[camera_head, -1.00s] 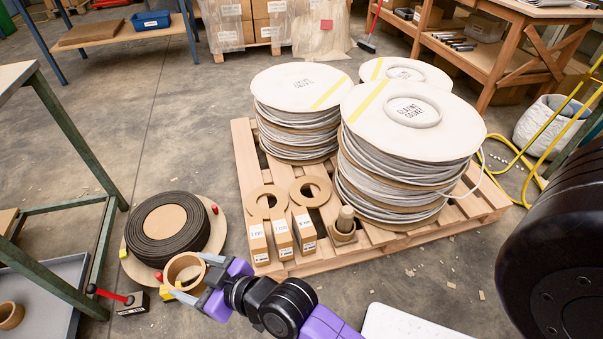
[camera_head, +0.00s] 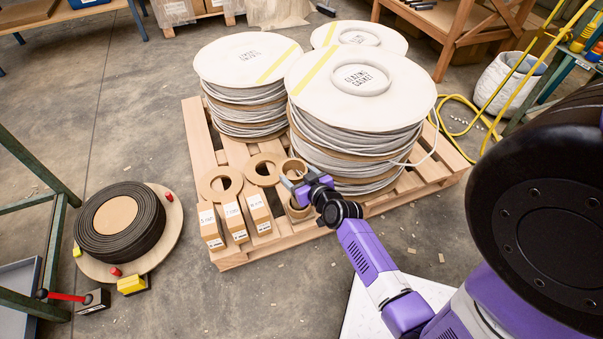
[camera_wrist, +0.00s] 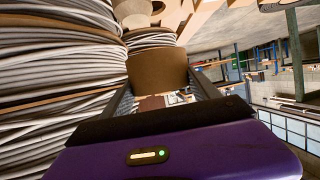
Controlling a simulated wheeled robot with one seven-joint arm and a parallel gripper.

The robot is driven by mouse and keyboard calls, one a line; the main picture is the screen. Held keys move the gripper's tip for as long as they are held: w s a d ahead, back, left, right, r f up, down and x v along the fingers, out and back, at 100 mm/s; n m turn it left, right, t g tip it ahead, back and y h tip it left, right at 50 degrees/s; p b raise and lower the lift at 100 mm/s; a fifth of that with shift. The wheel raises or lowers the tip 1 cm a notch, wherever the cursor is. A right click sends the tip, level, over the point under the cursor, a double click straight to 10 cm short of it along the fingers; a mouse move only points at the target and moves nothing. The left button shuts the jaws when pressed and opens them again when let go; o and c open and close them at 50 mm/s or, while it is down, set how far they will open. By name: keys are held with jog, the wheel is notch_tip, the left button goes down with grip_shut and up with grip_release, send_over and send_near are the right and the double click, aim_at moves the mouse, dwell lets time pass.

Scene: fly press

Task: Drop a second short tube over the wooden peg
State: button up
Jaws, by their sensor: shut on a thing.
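My gripper (camera_head: 291,181) is shut on a short tan tube (camera_head: 293,167), which it holds in the air at the pallet's near side, beside the front white spool. In the wrist view the tube (camera_wrist: 158,74) sits between the two fingers (camera_wrist: 160,96). A tan round piece (camera_head: 298,211) shows just below my gripper, where the wooden peg stands. The peg itself is mostly hidden by my gripper and the tube, so I cannot tell whether the held tube is right above it. The held tube looks raised, apart from that lower piece.
Large spools of white cord (camera_head: 363,130) crowd the pallet (camera_head: 236,257) beside my gripper. Flat tan rings (camera_head: 219,184) and several small labelled boxes (camera_head: 235,222) lie left of the peg. A black coil (camera_head: 120,222) on a round board lies at left. Floor in front is clear.

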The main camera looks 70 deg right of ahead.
jog(key=shift+s+d+f, duration=0.3)
jog(key=shift+s+d, duration=0.25)
jog(key=shift+d, duration=0.1)
jog(key=shift+f, duration=0.15)
notch_tip(320, 180, down, 4)
jog(key=b, duration=0.4)
jog(key=shift+f, duration=0.15)
jog(key=shift+a, duration=0.15)
jog(key=shift+f+b, duration=1.8)
jog(key=shift+b, duration=0.2)
dwell(2.2)
dwell(0.3)
jog(key=o, duration=1.4)
jog(key=shift+o, duration=0.6)
